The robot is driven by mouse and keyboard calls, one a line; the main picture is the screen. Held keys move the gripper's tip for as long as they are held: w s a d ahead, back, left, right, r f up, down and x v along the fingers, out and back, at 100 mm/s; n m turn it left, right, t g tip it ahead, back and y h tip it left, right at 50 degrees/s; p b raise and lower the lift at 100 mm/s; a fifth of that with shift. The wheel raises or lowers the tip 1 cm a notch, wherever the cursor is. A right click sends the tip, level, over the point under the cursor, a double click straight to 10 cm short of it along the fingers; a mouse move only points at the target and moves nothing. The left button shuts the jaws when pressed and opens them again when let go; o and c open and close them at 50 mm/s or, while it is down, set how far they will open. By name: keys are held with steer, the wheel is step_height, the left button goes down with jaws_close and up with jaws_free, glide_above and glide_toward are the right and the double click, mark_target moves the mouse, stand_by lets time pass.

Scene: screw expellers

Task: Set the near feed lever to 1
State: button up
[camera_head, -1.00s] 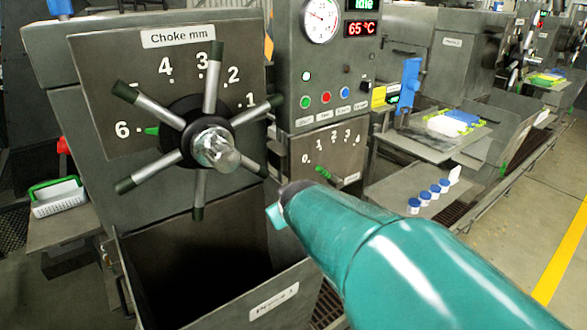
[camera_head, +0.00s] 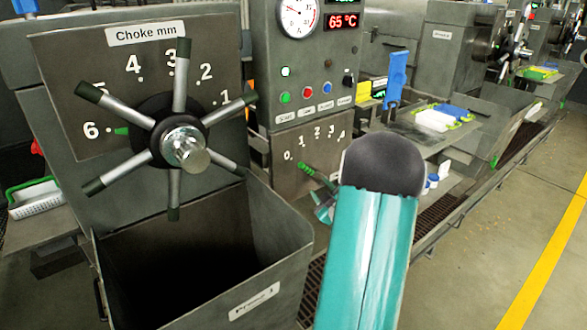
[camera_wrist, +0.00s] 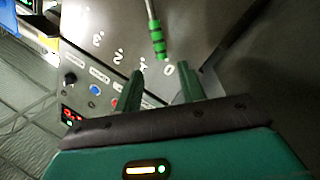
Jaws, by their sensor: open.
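The near feed lever (camera_head: 308,169) has a green grip and sits on the grey panel under the buttons. Its grip end points left, near the 0 of a scale running from 0 to 4. In the wrist view the banded green grip (camera_wrist: 157,38) hangs from a metal rod and ends close to the 0. My gripper (camera_wrist: 160,68) is open, its two green fingers spread on either side of the grip's line, with the grip beyond the tips. No contact shows. In the head view my gripper (camera_head: 322,205) is mostly hidden behind my arm, just below the lever.
The big choke handwheel (camera_head: 182,147) with several spokes stands left of the lever. An open bin (camera_head: 270,297) lies below it. Buttons (camera_head: 308,92) sit above the scale. A side table (camera_head: 430,140) with a blue-handled tool (camera_head: 396,75) is to the right.

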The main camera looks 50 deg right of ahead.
mark_target(307, 170)
steer(key=x, duration=1.3)
steer(key=shift+w+d+f, duration=0.1)
steer(key=shift+d+f, duration=0.05)
steer(key=shift+d, duration=0.15)
steer(key=shift+c, duration=0.2)
jaws_close()
